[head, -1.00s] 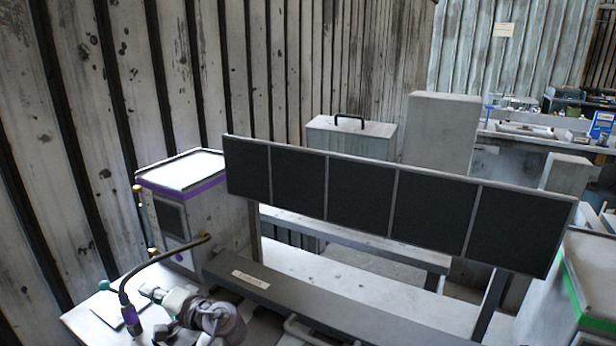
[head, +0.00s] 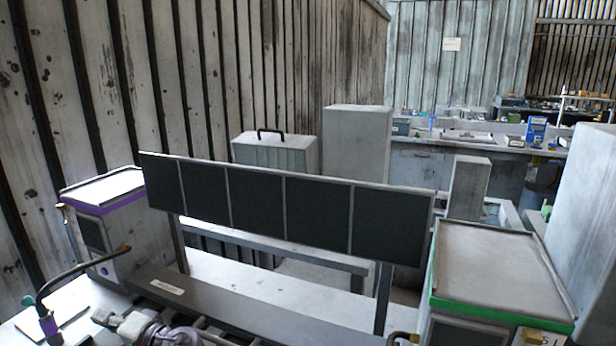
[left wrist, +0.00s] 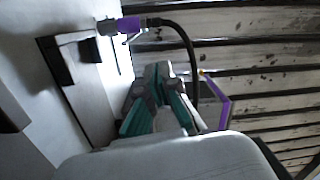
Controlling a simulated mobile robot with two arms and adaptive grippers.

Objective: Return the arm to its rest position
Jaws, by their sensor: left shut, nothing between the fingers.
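My left gripper (head: 102,316) shows at the bottom left of the head view, over the white bench top. It is also in the left wrist view (left wrist: 158,70), where its teal and grey fingers are together with nothing held between them. A black gooseneck with a purple base (head: 48,326) stands to the left of the gripper in the head view. It shows at the top of the left wrist view (left wrist: 130,24). The gripper appears apart from it. My right gripper is in neither current view.
A purple-trimmed cabinet (head: 108,215) stands at left and a green-trimmed cabinet (head: 495,275) at right. A row of dark panels (head: 258,205) spans between them. A grey case (head: 275,153) and a tall grey box (head: 357,140) stand behind. A ribbed wall fills the left.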

